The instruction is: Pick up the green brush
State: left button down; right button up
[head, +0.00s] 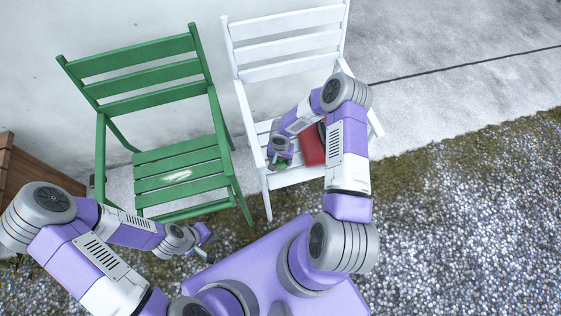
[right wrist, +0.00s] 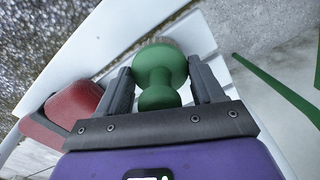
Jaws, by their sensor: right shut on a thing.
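The green brush (right wrist: 160,68) has a round green head, a knob handle and pale bristles at its far edge. In the right wrist view it sits between the two fingers of my right gripper (right wrist: 163,80), which is shut on it. In the head view my right gripper (head: 279,160) is low over the white chair's seat (head: 288,177), and only a little of the brush (head: 281,164) shows. I cannot tell whether the brush touches the seat. My left gripper (head: 205,243) is empty near the green chair's front, its fingers apart.
A red object (head: 312,146) with a dark part lies on the white seat beside my right gripper; it also shows in the right wrist view (right wrist: 75,103). The green chair (head: 180,168) stands left, its seat empty. A wooden box (head: 35,165) is at the far left. Gravel lies right.

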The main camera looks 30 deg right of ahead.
jog(key=shift+c, duration=1.2)
notch_tip(320, 180, up, 18)
jog(key=p, duration=0.5)
jog(key=o, duration=0.5)
jog(key=c, duration=0.6)
jog(key=shift+c, duration=0.2)
